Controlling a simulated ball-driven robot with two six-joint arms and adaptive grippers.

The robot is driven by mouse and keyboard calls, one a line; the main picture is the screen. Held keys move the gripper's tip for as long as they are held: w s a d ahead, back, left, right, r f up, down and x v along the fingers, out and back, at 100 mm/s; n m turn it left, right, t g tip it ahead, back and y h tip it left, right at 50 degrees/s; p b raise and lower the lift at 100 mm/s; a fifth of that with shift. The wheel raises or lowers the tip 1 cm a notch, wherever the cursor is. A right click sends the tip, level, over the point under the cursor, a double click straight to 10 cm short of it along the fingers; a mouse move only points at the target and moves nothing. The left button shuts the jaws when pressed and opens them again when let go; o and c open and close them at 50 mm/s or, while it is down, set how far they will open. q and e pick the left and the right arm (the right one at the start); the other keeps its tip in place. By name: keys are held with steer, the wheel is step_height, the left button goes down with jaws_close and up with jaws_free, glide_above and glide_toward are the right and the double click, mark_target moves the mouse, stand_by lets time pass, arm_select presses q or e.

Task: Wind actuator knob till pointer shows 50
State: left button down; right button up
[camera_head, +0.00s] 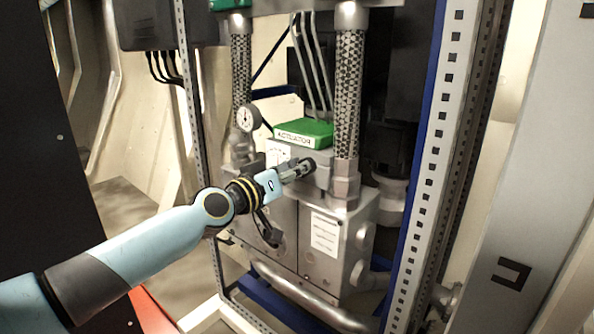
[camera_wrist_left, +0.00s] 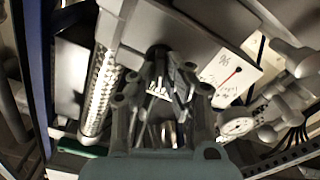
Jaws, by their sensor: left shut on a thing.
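The grey actuator block carries a green cap with a white ACTUATOR label (camera_head: 294,138). My left gripper (camera_head: 307,165) reaches the front of this block from the left; in the left wrist view its fingers (camera_wrist_left: 167,65) are shut around the dark knob, which is mostly hidden between them. A white scale plate (camera_wrist_left: 231,73) with a red pointer lies to the right of the fingers in the left wrist view. The pointer slants towards the plate's upper corner; the numbers are too small and tilted to read. In the head view the plate (camera_head: 277,155) is partly visible beside the gripper. My right gripper is not in view.
A round gauge (camera_head: 249,117) stands left of the actuator; it also shows in the left wrist view (camera_wrist_left: 236,127). Braided hoses (camera_head: 348,95) rise close to the right of the gripper. A perforated rack post (camera_head: 435,170) stands further right. Pipes run below.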

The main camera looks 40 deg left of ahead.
arm_select(q)
steer(key=shift+n, duration=1.1)
steer(key=c, duration=1.4)
jaws_free()
steer(key=shift+a, duration=0.1)
